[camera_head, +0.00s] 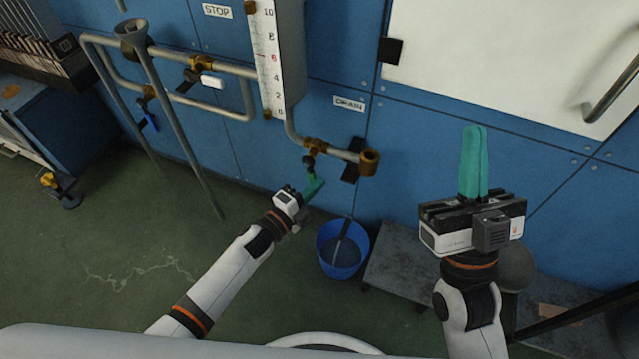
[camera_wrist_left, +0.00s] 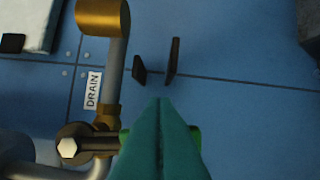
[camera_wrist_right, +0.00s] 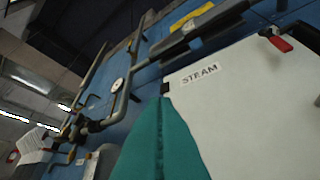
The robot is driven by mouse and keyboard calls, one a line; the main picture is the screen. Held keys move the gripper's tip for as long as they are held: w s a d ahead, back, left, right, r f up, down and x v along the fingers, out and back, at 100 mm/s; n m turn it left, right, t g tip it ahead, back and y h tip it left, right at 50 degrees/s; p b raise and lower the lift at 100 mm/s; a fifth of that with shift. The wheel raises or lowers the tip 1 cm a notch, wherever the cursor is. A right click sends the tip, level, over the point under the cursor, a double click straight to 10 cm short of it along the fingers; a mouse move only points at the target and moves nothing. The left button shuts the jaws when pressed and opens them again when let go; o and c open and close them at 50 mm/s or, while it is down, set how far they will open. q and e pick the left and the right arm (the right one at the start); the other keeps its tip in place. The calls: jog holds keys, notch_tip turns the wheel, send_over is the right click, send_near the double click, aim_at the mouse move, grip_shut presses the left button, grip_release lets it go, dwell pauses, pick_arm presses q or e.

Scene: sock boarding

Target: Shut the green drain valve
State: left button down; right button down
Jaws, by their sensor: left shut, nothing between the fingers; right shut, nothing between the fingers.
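The drain valve (camera_head: 317,146) is a brass body on the grey pipe below the gauge, near the DRAIN label (camera_head: 349,103). Its green handle (camera_head: 311,177) hangs down, roughly crosswise to the pipe. My left gripper (camera_head: 319,184) is shut and empty, its teal fingers at the handle's lower part. In the left wrist view the fingers (camera_wrist_left: 162,103) cover most of the green handle (camera_wrist_left: 124,135), which peeks out on both sides; I cannot tell whether they touch. The brass valve body (camera_wrist_left: 107,117) is to their left there. My right gripper (camera_head: 474,130) is shut, empty, raised and well right of the valve.
The brass outlet (camera_head: 370,160) ends the drain pipe above a blue bucket (camera_head: 343,250) on the floor. A low grey platform (camera_head: 405,275) stands right of the bucket. A funnel stand (camera_head: 175,110) and a blue-handled valve (camera_head: 149,118) are at left. A white panel (camera_head: 510,50) is at upper right.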

pick_arm(q)
jog(key=shift+w+a+f+m+p, duration=0.15)
jog(key=shift+a+m, duration=0.1)
jog(key=shift+m, duration=0.2)
jog(key=shift+w+a+m+p, duration=0.15)
jog(key=shift+a+m, duration=0.1)
jog(key=shift+m, duration=0.2)
pick_arm(e)
jog(key=shift+w+a+f+g+h, duration=0.15)
jog(key=shift+w+f+g+h, duration=0.35)
jog(key=shift+w+f+g, duration=0.5)
pick_arm(q)
jog(key=shift+s, duration=0.1)
pick_arm(e)
jog(key=shift+w+r, duration=0.1)
jog(key=shift+r, duration=0.05)
